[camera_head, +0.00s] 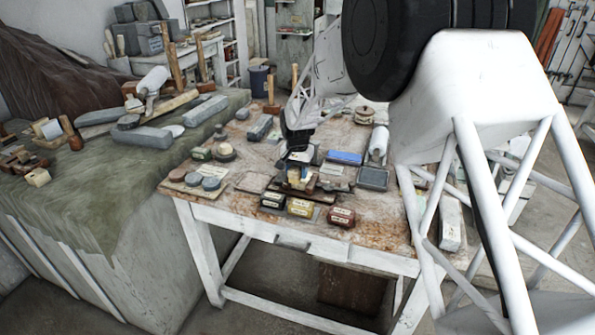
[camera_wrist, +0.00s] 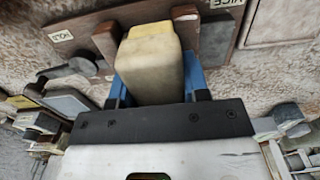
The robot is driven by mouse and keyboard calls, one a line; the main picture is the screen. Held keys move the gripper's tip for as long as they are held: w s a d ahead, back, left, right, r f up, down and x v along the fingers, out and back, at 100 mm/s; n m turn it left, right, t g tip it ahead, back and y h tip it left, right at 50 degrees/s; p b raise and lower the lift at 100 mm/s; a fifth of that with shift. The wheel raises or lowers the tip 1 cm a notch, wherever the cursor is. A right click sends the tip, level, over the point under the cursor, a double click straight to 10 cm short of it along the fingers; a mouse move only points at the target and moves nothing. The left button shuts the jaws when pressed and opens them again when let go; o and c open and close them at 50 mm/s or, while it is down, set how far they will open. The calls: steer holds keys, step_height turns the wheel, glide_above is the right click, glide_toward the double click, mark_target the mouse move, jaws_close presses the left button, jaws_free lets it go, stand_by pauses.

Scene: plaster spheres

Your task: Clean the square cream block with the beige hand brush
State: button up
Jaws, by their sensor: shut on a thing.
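In the wrist view, my gripper (camera_wrist: 158,90) has its two blue fingers shut on the sides of a cream block (camera_wrist: 153,62) with rounded edges and a yellowish far end. The block is over or against a brown wooden fixture (camera_wrist: 218,35) marked "HOLD" and "VICE"; I cannot tell whether they touch. In the head view, my gripper (camera_head: 297,166) is low over the same wooden fixture (camera_head: 310,187) near the table's front, and the block is mostly hidden. I cannot make out the beige hand brush for certain.
A blue block (camera_head: 345,158) and a grey tray (camera_head: 373,178) are at the right.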

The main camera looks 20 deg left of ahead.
steer(key=shift+w+r, duration=0.35)
steer(key=shift+w, duration=0.2)
steer(key=shift+w+r, duration=0.35)
steer(key=shift+w, duration=0.2)
steer(key=shift+r, duration=0.1)
steer(key=shift+r, duration=1.15)
steer(key=shift+r, duration=0.1)
steer(key=shift+r, duration=1.9)
